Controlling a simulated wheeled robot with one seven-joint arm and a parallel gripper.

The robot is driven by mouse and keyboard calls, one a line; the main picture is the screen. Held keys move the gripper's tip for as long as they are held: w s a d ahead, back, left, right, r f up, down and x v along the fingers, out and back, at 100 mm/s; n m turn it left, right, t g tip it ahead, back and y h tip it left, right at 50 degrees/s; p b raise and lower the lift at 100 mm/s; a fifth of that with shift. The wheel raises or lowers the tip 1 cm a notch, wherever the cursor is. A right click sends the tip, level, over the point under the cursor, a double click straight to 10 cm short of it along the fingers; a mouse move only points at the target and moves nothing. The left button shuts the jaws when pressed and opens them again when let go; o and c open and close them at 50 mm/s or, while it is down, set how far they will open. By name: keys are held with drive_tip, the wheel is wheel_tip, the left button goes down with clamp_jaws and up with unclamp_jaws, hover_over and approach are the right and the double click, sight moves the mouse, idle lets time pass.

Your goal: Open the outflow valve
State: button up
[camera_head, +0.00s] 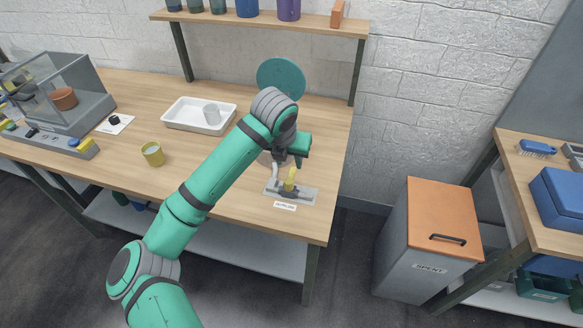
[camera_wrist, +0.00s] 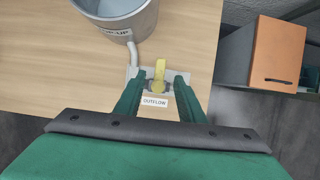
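The outflow valve has a yellow lever (camera_head: 290,180) on a grey base (camera_head: 308,195) near the table's right end. In the wrist view the yellow lever (camera_wrist: 160,70) points away from me, toward the top of the picture. A white OUTFLOW label (camera_wrist: 154,101) lies on the near side; it also shows in the head view (camera_head: 285,206). My gripper (camera_wrist: 158,80) is open, its two fingers apart on either side of the lever, with gaps visible. In the head view my wrist hides part of the area just behind the valve.
A grey pipe (camera_wrist: 134,55) runs from a round metal vessel (camera_wrist: 119,24) to the valve. A white tray (camera_head: 190,125) with a grey cup and a yellow cup (camera_head: 153,154) stand left. An orange-topped SPENT bin (camera_head: 438,218) stands right of the table.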

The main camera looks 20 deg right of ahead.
sight(293, 171)
drive_tip(key=x, duration=0.6)
drive_tip(key=shift+w+d+f, duration=0.15)
drive_tip(key=shift+d+f, duration=0.05)
drive_tip(key=shift+f, duration=0.1)
drive_tip(key=shift+c, duration=0.6)
clamp_jaws()
